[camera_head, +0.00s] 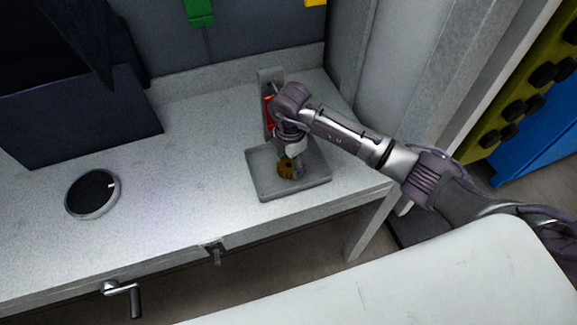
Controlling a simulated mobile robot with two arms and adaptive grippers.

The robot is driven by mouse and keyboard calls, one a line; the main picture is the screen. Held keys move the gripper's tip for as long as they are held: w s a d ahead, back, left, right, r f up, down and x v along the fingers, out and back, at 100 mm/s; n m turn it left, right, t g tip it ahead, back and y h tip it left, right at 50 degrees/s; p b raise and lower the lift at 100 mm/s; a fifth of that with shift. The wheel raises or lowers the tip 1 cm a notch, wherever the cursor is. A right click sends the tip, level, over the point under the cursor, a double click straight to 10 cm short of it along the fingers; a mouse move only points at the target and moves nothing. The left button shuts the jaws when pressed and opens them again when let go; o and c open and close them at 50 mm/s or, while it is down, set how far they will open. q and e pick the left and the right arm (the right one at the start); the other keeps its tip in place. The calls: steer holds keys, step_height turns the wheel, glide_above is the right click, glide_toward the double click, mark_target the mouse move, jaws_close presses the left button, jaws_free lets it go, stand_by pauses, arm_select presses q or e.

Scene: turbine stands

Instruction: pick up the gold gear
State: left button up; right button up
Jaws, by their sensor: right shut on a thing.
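The gold gear (285,169) is small and toothed, and shows at the lower end of my right gripper, over the shallow grey tray (262,189) on the workbench. My right gripper (291,167) comes down from above and is shut on the gear. The wrist hides the far part of the tray. I cannot tell whether the gear touches the tray floor. My left gripper does not show.
A round dial with a black face (92,193) lies on the bench (190,190) at the left. A dark bin (75,120) stands at the back left. An upright grey bracket with a red part (268,112) stands behind the tray. A crank handle (124,291) juts from the bench front.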

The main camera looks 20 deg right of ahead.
jaws_close()
steer(key=shift+w+r, duration=0.1)
steer(key=shift+r, duration=0.5)
steer(key=r, duration=0.1)
steer(key=r+b, duration=0.1)
steer(key=d+r, duration=0.1)
steer(key=shift+s+r+b, duration=0.2)
steer(key=shift+s+b, duration=0.2)
steer(key=s+d+r+b, duration=0.2)
steer(key=s+d+r, duration=0.4)
steer(key=s+d, duration=0.1)
steer(key=shift+s+r, duration=0.25)
steer(key=shift+s, duration=0.15)
